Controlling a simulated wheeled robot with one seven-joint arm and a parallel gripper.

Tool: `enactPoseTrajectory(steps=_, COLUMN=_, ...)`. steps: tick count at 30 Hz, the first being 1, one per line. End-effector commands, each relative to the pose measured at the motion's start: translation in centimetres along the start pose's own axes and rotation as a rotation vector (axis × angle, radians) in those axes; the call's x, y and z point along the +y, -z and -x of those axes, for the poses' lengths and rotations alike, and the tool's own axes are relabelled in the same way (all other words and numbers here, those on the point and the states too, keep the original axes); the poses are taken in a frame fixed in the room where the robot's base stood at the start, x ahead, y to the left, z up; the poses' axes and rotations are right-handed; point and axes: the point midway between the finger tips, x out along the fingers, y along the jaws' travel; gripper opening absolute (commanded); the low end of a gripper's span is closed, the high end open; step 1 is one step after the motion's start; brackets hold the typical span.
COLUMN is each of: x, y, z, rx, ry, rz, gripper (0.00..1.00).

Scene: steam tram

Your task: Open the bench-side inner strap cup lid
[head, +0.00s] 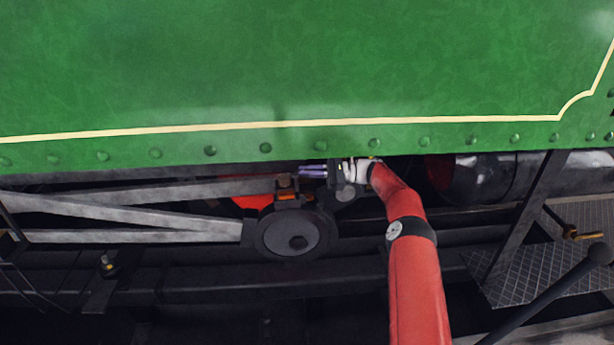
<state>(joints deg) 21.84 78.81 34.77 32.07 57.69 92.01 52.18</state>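My red arm reaches up from the lower right to the gap under the green side sheet. My gripper (312,172) is at its end, small and partly in shadow, pointing left. A small brown cup-like fitting (285,181) sits on the dark strap block (290,198) at the right end of the rods, just left of my gripper. I cannot tell whether the gripper touches it. The fitting's lid is too small to make out, so I cannot tell if it is open or shut. The gap between the fingers does not show.
The green side sheet (300,70) hangs low just above my gripper. A round dark crank disc (290,236) and grey rods (130,205) lie below and left. A red part (253,200) shows behind. A chequered step (530,272) and dark lever (555,285) stand at right.

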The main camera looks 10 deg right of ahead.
Motion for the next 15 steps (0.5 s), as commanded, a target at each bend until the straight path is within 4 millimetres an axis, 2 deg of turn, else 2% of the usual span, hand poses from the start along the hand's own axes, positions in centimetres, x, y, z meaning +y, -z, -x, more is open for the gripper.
enactPoseTrajectory(steps=6, x=-0.02, y=-0.21, z=0.40, rx=0.002, ry=0.004, rz=-0.095, gripper=0.00)
enactPoseTrajectory(steps=15, x=0.05, y=-0.19, z=0.54, rx=0.003, ry=0.007, rz=-0.141, gripper=0.00)
